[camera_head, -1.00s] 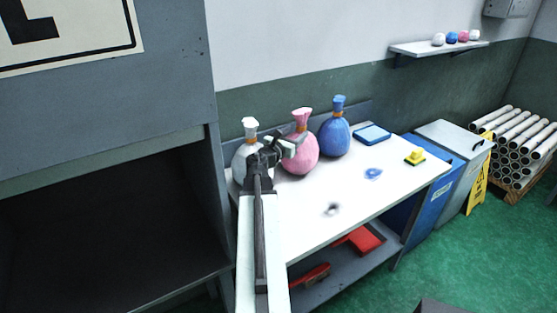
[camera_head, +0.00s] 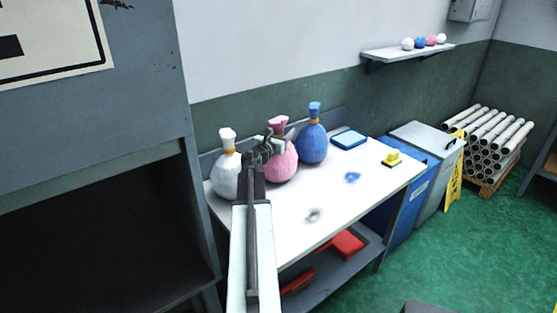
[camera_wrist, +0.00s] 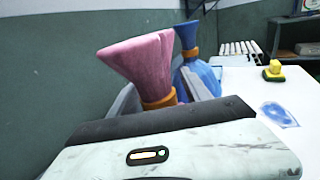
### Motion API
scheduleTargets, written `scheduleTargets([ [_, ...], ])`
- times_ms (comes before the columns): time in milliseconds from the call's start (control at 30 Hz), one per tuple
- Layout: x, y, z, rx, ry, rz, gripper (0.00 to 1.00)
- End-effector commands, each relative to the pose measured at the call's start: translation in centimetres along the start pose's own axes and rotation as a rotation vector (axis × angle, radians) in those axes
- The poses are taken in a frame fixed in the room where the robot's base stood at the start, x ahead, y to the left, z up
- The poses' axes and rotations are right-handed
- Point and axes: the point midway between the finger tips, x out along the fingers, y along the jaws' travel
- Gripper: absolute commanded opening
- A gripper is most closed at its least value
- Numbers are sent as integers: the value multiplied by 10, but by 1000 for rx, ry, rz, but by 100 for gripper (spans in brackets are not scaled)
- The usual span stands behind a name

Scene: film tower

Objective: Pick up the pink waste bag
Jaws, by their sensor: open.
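The pink waste bag (camera_head: 283,163) stands upright on the white table, between a white bag (camera_head: 226,172) and a blue bag (camera_head: 313,144). An orange tie closes its neck. My gripper (camera_head: 268,143) is open in front of the pink bag's neck in the head view and hides part of it. In the wrist view the flared pink top (camera_wrist: 142,62) and its orange tie stand just beyond my gripper's body, which hides the bag's lower part. The blue bag (camera_wrist: 197,73) shows behind it to the right. I cannot tell whether the gripper touches the pink bag.
The table (camera_head: 285,225) also holds a blue tray (camera_head: 348,138), a yellow object (camera_head: 391,158) and blue and grey stains. Red items lie on its lower shelf. A blue bin (camera_head: 408,205) stands to the right. A wall shelf (camera_head: 395,53) holds small balls. Green floor is open at front right.

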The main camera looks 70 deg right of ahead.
Motion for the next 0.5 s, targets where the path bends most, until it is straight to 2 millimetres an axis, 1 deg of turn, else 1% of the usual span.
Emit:
scheduleTargets([
  [67, -1, 0, 0, 0, 0, 0, 56],
  [100, -1, 0, 0, 0, 0, 0, 45],
  [167, -1, 0, 0, 0, 0, 0, 29],
  [200, -1, 0, 0, 0, 0, 0, 18],
  [267, -1, 0, 0, 0, 0, 0, 1],
  [500, -1, 1, 0, 0, 0, 1, 0],
])
